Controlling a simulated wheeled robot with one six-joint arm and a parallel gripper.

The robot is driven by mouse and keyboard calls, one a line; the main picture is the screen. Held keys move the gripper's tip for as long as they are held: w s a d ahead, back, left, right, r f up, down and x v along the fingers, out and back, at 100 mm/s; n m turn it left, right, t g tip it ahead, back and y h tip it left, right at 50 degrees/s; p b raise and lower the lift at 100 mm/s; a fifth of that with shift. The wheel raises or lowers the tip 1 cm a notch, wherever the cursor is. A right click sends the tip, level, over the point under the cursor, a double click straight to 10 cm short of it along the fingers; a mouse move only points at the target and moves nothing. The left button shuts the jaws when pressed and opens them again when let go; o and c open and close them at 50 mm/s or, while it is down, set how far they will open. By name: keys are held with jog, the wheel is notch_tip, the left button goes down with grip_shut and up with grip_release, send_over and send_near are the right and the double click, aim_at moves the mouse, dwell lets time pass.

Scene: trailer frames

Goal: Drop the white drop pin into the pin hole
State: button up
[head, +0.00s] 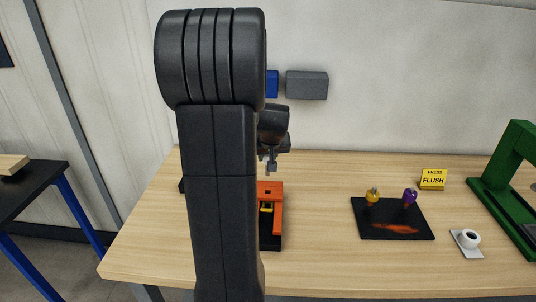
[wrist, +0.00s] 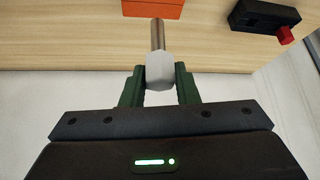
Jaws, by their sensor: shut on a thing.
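The white drop pin has a white faceted head (wrist: 160,73) and a bare metal shaft (wrist: 157,35). In the wrist view my gripper (wrist: 159,80) is shut on the white head between its green fingers, and the shaft points away from the gripper. In the head view my gripper (head: 271,165) is above the back of an orange fixture (head: 269,190) on a black base, partly behind my arm. An orange part of a block (wrist: 175,8) shows at the top of the wrist view, apart from the shaft. I cannot make out the pin hole in either view.
A black mat (head: 370,230) holds a yellow and a purple piece. A black box (wrist: 262,15) with a red block (wrist: 284,35) shows in the wrist view.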

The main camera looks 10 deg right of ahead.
aim_at(268, 175)
jog(key=shift+f+b, duration=2.6)
jog(key=shift+f, duration=0.25)
jog(key=shift+f+b, duration=3.15)
jog(key=shift+f, duration=0.05)
jog(key=o, duration=1.1)
jog(key=shift+s, duration=0.1)
jog(key=shift+f, duration=0.1)
jog(key=v, duration=1.4)
jog(key=shift+d, duration=0.15)
